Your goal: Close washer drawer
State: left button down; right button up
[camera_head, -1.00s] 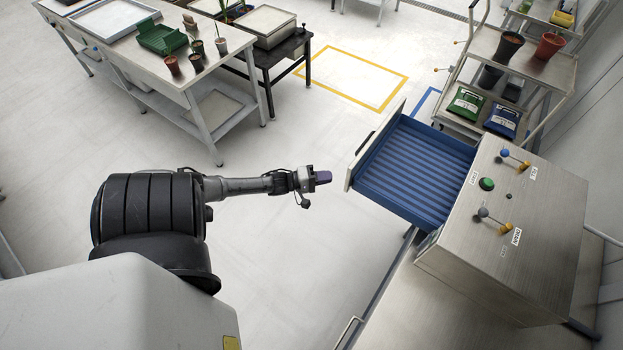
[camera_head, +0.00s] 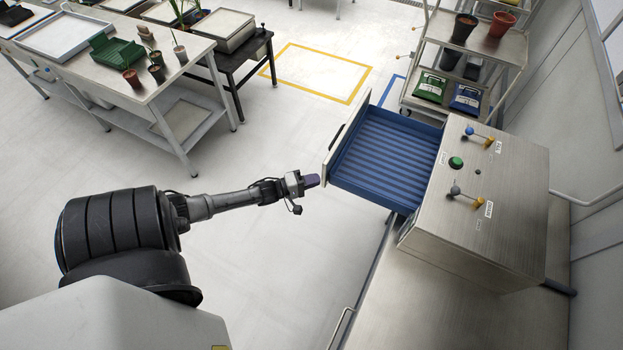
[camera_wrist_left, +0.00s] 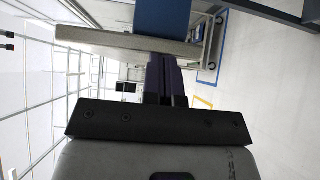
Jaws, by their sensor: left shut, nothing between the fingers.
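The washer (camera_head: 485,205) is a steel box on a steel stand at the right in the head view. Its blue ribbed drawer (camera_head: 390,150) is pulled out to the left, with a pale front panel (camera_head: 336,143) and a dark handle. My left gripper (camera_head: 312,181) is shut and empty, just left of the near end of the front panel. In the left wrist view, the shut fingers (camera_wrist_left: 164,78) reach close to the panel's edge (camera_wrist_left: 128,40); I cannot tell whether they touch it. The blue drawer (camera_wrist_left: 162,17) shows beyond the panel. My right gripper is not in view.
A bench (camera_head: 120,72) with small pots and a green tray stands at the upper left. A shelf cart (camera_head: 470,45) with pots and bags stands behind the washer. The floor (camera_head: 265,140) left of the drawer is clear.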

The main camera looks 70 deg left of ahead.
aim_at(406, 213)
pick_arm(q)
jog(key=w+d, duration=0.2)
jog(key=d, duration=0.1)
jog(key=w+d, duration=0.5)
jog(key=d, duration=0.1)
jog(key=shift+w+d+r+p, duration=0.1)
jog(key=shift+w+d+p, duration=0.15)
jog(key=shift+w+p, duration=0.15)
jog(key=w+d, duration=0.3)
jog(key=d, duration=0.1)
jog(key=w+d+b, duration=0.1)
jog(key=w+d, duration=0.2)
jog(key=d, duration=0.1)
jog(key=w+d+b, duration=0.1)
jog(key=w+d, duration=0.3)
jog(key=shift+d, duration=0.25)
jog(key=shift+w+d, duration=0.2)
jog(key=shift+d, duration=0.15)
jog(key=shift+s+a, duration=0.15)
jog(key=shift+a, duration=0.1)
jog(key=s+a, duration=0.1)
jog(key=s, duration=0.1)
jog(key=s+a, duration=0.1)
jog(key=a, duration=0.1)
jog(key=shift+s+f, duration=0.2)
jog(key=shift+s, duration=0.15)
jog(key=s, duration=0.8)
jog(key=shift+s+a+p, duration=0.25)
jog(key=shift+a+p, duration=0.15)
jog(key=shift+a, duration=0.05)
